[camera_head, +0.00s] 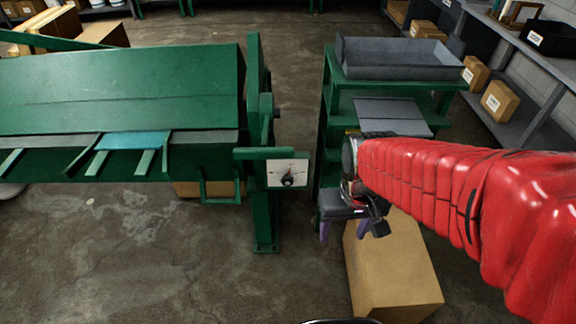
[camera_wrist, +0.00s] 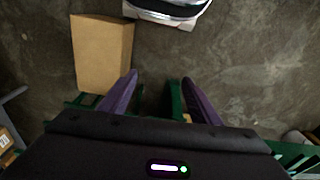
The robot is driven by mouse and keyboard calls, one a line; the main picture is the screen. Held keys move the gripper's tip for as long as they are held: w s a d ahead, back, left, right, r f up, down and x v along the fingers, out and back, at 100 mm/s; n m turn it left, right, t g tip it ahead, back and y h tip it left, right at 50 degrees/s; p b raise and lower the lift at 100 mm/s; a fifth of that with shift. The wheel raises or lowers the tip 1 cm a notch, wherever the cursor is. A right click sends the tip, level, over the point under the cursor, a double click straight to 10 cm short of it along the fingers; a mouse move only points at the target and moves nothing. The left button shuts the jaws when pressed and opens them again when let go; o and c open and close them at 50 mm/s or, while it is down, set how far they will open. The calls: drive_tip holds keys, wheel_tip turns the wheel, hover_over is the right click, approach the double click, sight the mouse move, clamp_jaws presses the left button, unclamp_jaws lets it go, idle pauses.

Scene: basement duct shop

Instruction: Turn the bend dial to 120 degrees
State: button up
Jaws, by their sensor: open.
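The bend dial (camera_head: 287,180) is a small black knob on a white plate with red marks. It sits on the front of the green bending machine's (camera_head: 120,85) right end post. The pointer's reading is too small to tell. My gripper (camera_head: 345,232) hangs to the right of the dial and a little lower in the head view, apart from it. Its two purple fingers are spread, with nothing between them. In the wrist view, the open gripper (camera_wrist: 160,80) points over bare floor, and the dial is not in that view.
A green stand (camera_head: 335,95) with a grey tray (camera_head: 400,60) is right of the machine. A cardboard box (camera_head: 392,270) is on the floor below my gripper; a box (camera_wrist: 102,55) shows in the wrist view. Shelves (camera_head: 535,70) line the right wall. Floor before the machine is clear.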

drive_tip(key=w+a+f, duration=0.3)
drive_tip(key=w+f, duration=0.5)
drive_tip(key=f, duration=0.6)
drive_tip(key=m+t+y, duration=0.2)
drive_tip(key=m+t, duration=0.6)
drive_tip(key=t, duration=0.9)
approach(288, 183)
drive_tip(key=s, duration=0.5)
drive_tip(key=shift+d, duration=0.35)
drive_tip(key=w, duration=0.4)
drive_tip(key=w+a, duration=0.1)
drive_tip(key=w, duration=0.8)
drive_tip(key=shift+w+a, duration=0.3)
drive_tip(key=shift+c, duration=0.3)
